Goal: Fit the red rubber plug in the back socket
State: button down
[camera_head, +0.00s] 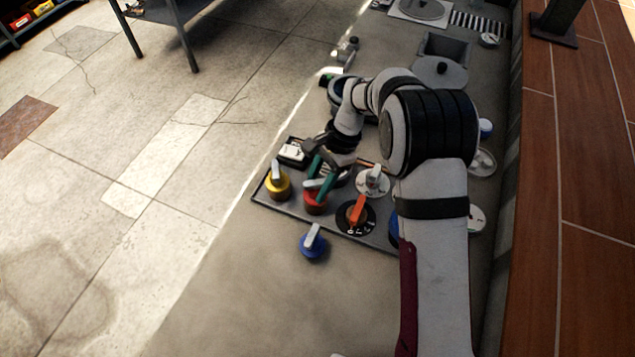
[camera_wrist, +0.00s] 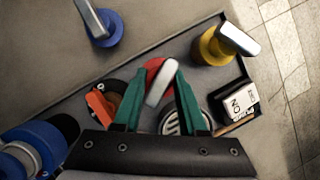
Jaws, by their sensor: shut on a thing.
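The red rubber plug (camera_head: 315,201) has a pale grey bar handle and is at the panel (camera_head: 262,196), between a yellow plug and an orange knob. My gripper (camera_head: 318,178) has green fingers and is shut on the red plug's handle from above. In the wrist view the red plug (camera_wrist: 153,65) shows between the two fingers of my gripper (camera_wrist: 158,84). Whether the plug is seated or just above the panel, I cannot tell. I cannot make out the back socket; my fingers and wrist hide part of the panel behind the plug.
A yellow plug (camera_head: 277,187) stands left of the red one. An orange knob (camera_head: 357,210) on a black dial and a white dial (camera_head: 373,182) lie right. A blue plug (camera_head: 313,245) stands off the panel in front. A white switch box (camera_head: 293,151) sits at the back left.

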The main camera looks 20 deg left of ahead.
jog(key=shift+f, duration=0.25)
dwell(0.5)
jog(key=shift+c, duration=1.1)
grip_release()
jog(key=shift+r, duration=0.1)
jog(key=shift+r, duration=2.4)
jog(key=shift+r, duration=0.1)
jog(key=shift+r, duration=1.9)
